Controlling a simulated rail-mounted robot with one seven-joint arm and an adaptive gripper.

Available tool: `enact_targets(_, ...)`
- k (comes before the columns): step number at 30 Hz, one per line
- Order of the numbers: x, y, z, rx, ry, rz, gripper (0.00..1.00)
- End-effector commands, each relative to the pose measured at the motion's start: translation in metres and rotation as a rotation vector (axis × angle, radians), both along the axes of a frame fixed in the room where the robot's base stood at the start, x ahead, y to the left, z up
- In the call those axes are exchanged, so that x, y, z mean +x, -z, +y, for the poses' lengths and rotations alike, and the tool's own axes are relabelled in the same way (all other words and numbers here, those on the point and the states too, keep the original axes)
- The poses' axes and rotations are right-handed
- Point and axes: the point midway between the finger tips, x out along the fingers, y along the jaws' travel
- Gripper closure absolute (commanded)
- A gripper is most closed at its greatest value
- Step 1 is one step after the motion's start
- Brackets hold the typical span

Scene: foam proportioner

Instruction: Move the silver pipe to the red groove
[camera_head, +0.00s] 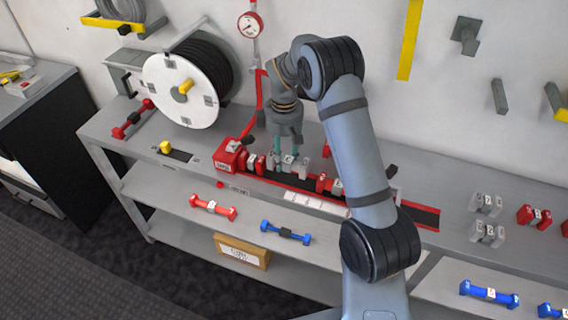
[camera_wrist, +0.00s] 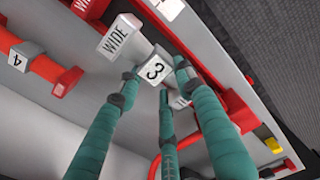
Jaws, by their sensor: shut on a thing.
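The silver pipe (camera_head: 301,166), with blocky ends and a white label marked 3, is between the fingers of my gripper (camera_head: 284,155) at the red-edged groove (camera_head: 424,215) on the bench. In the wrist view, my gripper's teal fingers (camera_wrist: 157,78) close around its middle, and one silver end (camera_wrist: 117,38) reads WIDE. The pipe lies roughly in line with the red parts on either side. I cannot tell whether it rests fully in the groove. Its far end is partly hidden by the fingers.
Red fittings (camera_head: 230,157) sit left of the pipe, and a red pipe marked 4 (camera_wrist: 40,66) lies beyond its other end. A hose reel (camera_head: 181,90) stands at the back left. Loose silver pieces (camera_head: 486,204) lie on the right bench. The groove's right end is bare.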

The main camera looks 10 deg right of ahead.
Motion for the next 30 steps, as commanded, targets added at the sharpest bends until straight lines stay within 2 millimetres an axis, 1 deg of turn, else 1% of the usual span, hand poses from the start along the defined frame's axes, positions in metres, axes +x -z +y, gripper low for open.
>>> enact_targets(3, -0.002, 0.017, -0.001, -0.001, -0.001, 0.007, 0.96)
enact_targets(7, -0.001, 0.033, -0.001, -0.001, 0.0, 0.005, 0.96)
enact_targets(9, -0.001, 0.036, -0.001, -0.001, -0.001, 0.002, 0.96)
enact_targets(16, 0.0, 0.037, -0.001, 0.0, 0.0, 0.001, 0.96)
enact_targets(20, 0.0, 0.042, -0.001, 0.0, 0.0, 0.001, 0.96)
enact_targets(21, -0.001, 0.04, -0.001, -0.001, 0.0, 0.002, 0.62)
enact_targets(30, -0.001, 0.04, -0.001, -0.001, 0.0, 0.002, 0.46)
